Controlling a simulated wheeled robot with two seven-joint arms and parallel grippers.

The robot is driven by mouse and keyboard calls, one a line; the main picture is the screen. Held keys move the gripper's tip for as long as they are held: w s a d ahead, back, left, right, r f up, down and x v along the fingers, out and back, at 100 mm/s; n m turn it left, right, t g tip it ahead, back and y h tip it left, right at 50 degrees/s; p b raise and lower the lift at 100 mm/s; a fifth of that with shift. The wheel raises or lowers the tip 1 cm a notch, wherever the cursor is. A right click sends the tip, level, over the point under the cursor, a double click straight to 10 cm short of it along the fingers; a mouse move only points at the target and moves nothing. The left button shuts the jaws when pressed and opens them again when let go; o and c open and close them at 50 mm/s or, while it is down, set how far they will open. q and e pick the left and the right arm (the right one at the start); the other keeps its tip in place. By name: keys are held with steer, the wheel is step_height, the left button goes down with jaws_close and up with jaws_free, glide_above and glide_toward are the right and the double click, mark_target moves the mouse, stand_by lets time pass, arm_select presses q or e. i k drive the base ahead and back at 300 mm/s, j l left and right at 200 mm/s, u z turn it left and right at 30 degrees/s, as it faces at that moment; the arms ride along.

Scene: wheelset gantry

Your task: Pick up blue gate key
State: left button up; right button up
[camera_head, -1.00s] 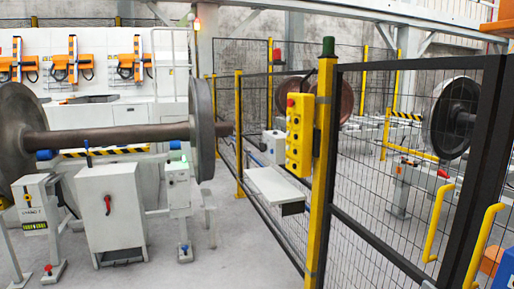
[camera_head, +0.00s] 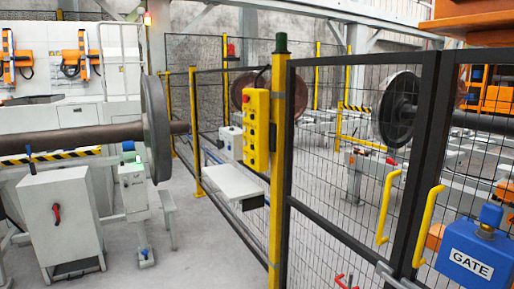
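A blue box labelled GATE (camera_head: 466,263) is mounted by the gate at the lower right. A blue knob-like piece (camera_head: 491,215) stands upright on top of it, on a grey neck. This may be the blue gate key, but I cannot tell for sure. The mesh gate (camera_head: 340,215) with dark frames and yellow handles (camera_head: 428,226) stands just left of the box and looks closed. Neither of my grippers is in view.
A yellow post with a yellow button box (camera_head: 257,130) and a white shelf (camera_head: 232,182) stands left of the gate. A wheelset (camera_head: 156,128) and a grey cabinet (camera_head: 60,222) fill the left. Bare floor (camera_head: 200,245) lies between.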

mark_target(490, 215)
steer(key=z, duration=1.55)
